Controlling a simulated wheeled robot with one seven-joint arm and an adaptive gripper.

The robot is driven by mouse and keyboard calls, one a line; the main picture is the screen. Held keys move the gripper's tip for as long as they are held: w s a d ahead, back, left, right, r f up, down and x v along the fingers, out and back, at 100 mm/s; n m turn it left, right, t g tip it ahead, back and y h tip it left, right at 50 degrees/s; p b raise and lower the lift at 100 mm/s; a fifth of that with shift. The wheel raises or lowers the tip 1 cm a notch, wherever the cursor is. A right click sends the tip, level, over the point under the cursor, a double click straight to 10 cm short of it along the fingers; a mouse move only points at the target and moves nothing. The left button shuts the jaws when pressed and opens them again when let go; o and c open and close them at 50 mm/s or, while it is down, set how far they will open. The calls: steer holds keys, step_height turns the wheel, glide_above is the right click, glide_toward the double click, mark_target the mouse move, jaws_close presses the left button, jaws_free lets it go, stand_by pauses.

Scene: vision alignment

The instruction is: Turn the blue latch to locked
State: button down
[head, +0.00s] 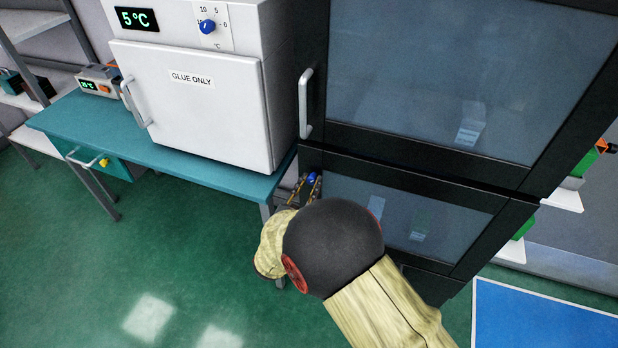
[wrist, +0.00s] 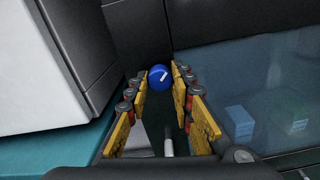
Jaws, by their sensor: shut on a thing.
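The blue latch (wrist: 159,77) is a round blue knob with a white line across it, on the dark frame of the black cabinet (wrist: 130,25). In the wrist view the line is slanted. In the head view the latch (head: 311,179) shows small at the left edge of the lower glass door (head: 400,215). My gripper (wrist: 161,84) has its fingertips on either side of the knob and is shut on it. My arm hides part of the lower door in the head view.
A white cabinet labelled GLUE ONLY (head: 190,100) stands on a teal table (head: 180,165) close to the left of my gripper. The upper door's handle (head: 305,104) sticks out above it. Green floor (head: 80,260) is open at the left.

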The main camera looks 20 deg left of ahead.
steer(key=n+p, duration=0.4)
steer(key=shift+r+n, duration=0.15)
steer(key=shift+n, duration=0.15)
steer(key=shift+n+p, duration=1.45)
steer(key=shift+n, duration=0.55)
steer(key=c, duration=1.6)
jaws_free()
steer(key=shift+o, duration=0.3)
steer(key=shift+s, duration=0.1)
steer(key=s, duration=1.1)
steer(key=shift+s+a, duration=0.4)
steer(key=shift+a, duration=0.05)
